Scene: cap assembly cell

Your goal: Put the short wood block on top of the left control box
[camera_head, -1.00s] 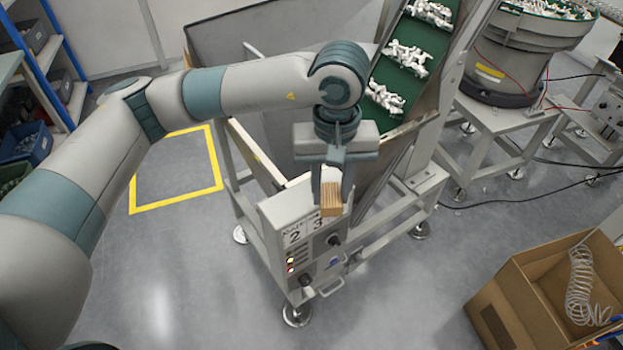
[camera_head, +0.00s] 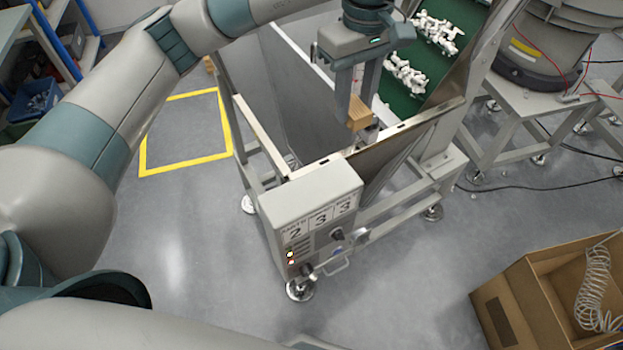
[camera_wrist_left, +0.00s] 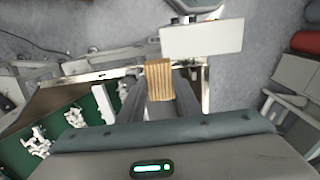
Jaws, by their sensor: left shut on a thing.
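My left gripper (camera_head: 357,104) is shut on the short wood block (camera_head: 360,114), a small light-brown block held between the fingertips. The wrist view also shows the block (camera_wrist_left: 158,80) at the end of the fingers. The left control box (camera_head: 305,193) is pale grey, with number labels, knobs and lights on its front. Its flat top is bare. The block is held beyond the box and to its right in the head view, apart from it. In the wrist view the box's top (camera_wrist_left: 202,38) lies ahead and right of the block. My right gripper is not in view.
The hopper's metal rim (camera_head: 345,157) runs behind the box, near the held block. A green conveyor (camera_head: 408,75) with white parts rises behind my gripper. A cardboard box (camera_head: 520,300) stands on the floor at lower right. Open floor lies left of the control box.

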